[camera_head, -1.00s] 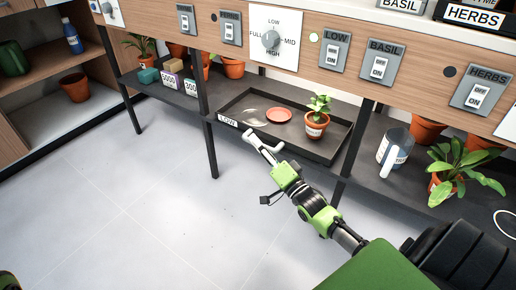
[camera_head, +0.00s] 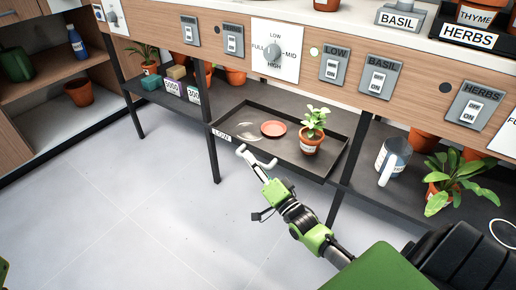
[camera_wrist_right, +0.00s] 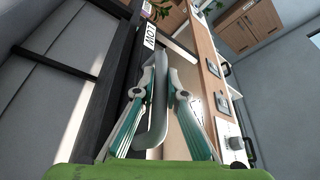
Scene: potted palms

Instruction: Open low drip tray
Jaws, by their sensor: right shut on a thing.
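The low drip tray (camera_head: 284,147) is a dark shallow tray on the under-bench shelf, with a "LOW" label (camera_head: 222,136) at its front left. Its front edge sticks out past the shelf. A reddish saucer (camera_head: 273,128) and a small potted plant (camera_head: 309,141) stand in it, beside a pale shiny patch. My right gripper (camera_head: 257,157) is at the tray's front. In the right wrist view its fingers (camera_wrist_right: 161,88) are shut around the tray's grey handle (camera_wrist_right: 153,122), with the "LOW" label just beyond. My left gripper is not in view.
A dark table leg (camera_head: 212,150) stands left of the tray and another right of it. A white and grey jug (camera_head: 393,160) and a leafy potted plant (camera_head: 455,180) are on the shelf to the right. The floor (camera_head: 130,215) in front is clear.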

